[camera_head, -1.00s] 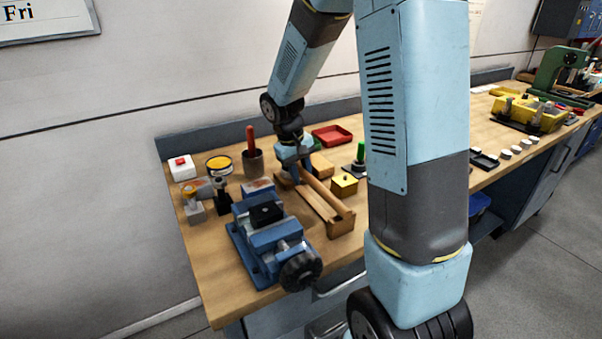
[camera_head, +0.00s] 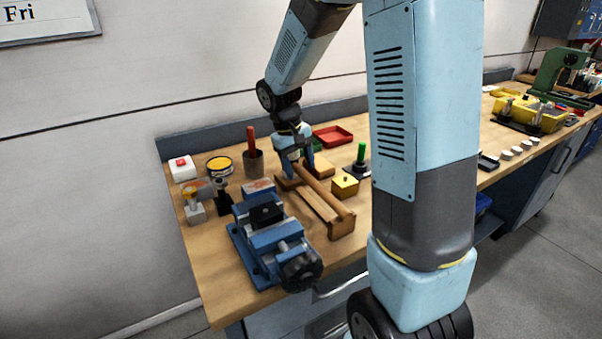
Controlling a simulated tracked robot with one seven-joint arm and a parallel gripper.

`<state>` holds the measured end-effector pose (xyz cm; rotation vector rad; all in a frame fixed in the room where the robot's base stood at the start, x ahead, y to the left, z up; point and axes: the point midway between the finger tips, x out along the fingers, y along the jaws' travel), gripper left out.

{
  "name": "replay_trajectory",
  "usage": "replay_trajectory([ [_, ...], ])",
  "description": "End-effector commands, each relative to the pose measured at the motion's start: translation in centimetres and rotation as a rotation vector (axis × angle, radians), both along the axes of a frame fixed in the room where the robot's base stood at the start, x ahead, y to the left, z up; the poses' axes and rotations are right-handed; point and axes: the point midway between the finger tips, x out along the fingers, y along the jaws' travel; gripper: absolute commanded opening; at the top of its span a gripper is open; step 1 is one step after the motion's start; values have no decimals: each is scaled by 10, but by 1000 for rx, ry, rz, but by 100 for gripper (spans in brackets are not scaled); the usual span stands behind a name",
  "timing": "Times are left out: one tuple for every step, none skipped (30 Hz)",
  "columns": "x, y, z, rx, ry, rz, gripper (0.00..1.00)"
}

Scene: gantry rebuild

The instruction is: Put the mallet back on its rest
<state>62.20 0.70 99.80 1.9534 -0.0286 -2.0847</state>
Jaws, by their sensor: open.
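The wooden mallet shows as a long pale handle (camera_head: 326,192) slanting from below my gripper toward the front right. A pale wooden block (camera_head: 323,166) by its far end looks like its head, partly hidden by my gripper. The wooden rest (camera_head: 341,228) is a low frame with a raised block at its front end. The handle lies along it and its front end appears to be on that block; I cannot tell whether the far end is seated. My gripper (camera_head: 299,172) is open, pointing down at the far end of the handle, its fingers apart on either side.
A blue vise (camera_head: 272,240) stands left of the rest. A yellow box (camera_head: 344,186) and a green-handled tool (camera_head: 361,160) are to the right. A red tray (camera_head: 332,136) and a cup with a red handle (camera_head: 253,163) stand behind. My arm hides part of the bench.

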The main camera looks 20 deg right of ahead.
Motion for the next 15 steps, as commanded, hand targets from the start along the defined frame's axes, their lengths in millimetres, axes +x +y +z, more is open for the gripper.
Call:
replay_trajectory([
  [2,2,11,0,-6,1,60],
  [2,4,17,0,-6,2,60],
  [2,6,25,0,-5,2,60],
  [3,7,31,0,-6,2,60],
  [3,8,37,0,-6,2,60],
  [3,10,44,0,-5,2,60],
  [3,12,50,1,-4,2,60],
  [4,13,56,1,-5,2,60],
  [4,14,63,0,-4,2,60],
  [4,16,68,0,-5,2,60],
  [4,17,72,0,-4,2,60],
  [5,18,78,0,-4,3,60],
  [5,19,82,0,-4,3,60],
  [5,20,85,0,-3,3,60],
  [5,21,90,-1,-2,2,60],
])
